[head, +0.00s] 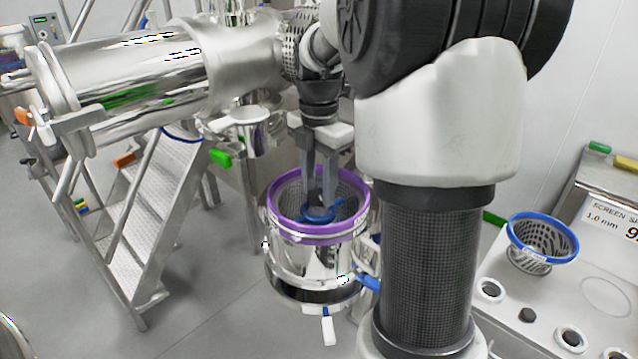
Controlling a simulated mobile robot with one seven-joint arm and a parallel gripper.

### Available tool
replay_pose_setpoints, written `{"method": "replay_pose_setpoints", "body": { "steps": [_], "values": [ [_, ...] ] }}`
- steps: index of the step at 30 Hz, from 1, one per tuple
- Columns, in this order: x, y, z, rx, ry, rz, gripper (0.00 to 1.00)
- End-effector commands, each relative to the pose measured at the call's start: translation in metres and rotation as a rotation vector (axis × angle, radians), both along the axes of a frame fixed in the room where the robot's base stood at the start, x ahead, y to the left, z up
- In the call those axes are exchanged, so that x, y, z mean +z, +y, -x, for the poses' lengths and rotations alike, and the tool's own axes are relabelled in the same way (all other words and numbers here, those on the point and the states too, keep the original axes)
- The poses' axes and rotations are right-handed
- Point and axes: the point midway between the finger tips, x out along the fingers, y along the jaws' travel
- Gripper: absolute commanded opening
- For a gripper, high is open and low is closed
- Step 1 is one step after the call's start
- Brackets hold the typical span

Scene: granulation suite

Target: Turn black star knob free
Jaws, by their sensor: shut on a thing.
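The black star knob (316,198) shows as a small dark shape between my fingers, above a blue ring or hub (320,214). It sits in the middle of the perforated basket inside a steel housing (300,262) with a purple rim (318,236). My gripper (320,200) points straight down into the open housing. Its grey fingers are closed on the knob, one on each side. The fingers hide much of the knob, so its lobes and its seat are hard to make out.
A large steel drum (150,80) and a stepped platform (148,215) stand at the left.

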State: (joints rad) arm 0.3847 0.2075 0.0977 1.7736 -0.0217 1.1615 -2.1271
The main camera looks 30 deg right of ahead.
Motion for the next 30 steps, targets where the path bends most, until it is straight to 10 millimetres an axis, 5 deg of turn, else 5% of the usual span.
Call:
{"method": "replay_pose_setpoints", "body": {
  "steps": [17,18,21,30],
  "values": [
    [0.0001,0.0002,-0.0003,0.038,0.0,0.001,0.14],
    [0.0001,0.0002,-0.0003,0.038,0.0,0.001,0.38],
    [0.0001,0.0002,-0.0003,0.038,0.0,0.001,0.54],
    [0.0008,0.0001,-0.0002,0.036,0.0,0.001,0.55]
  ]
}}
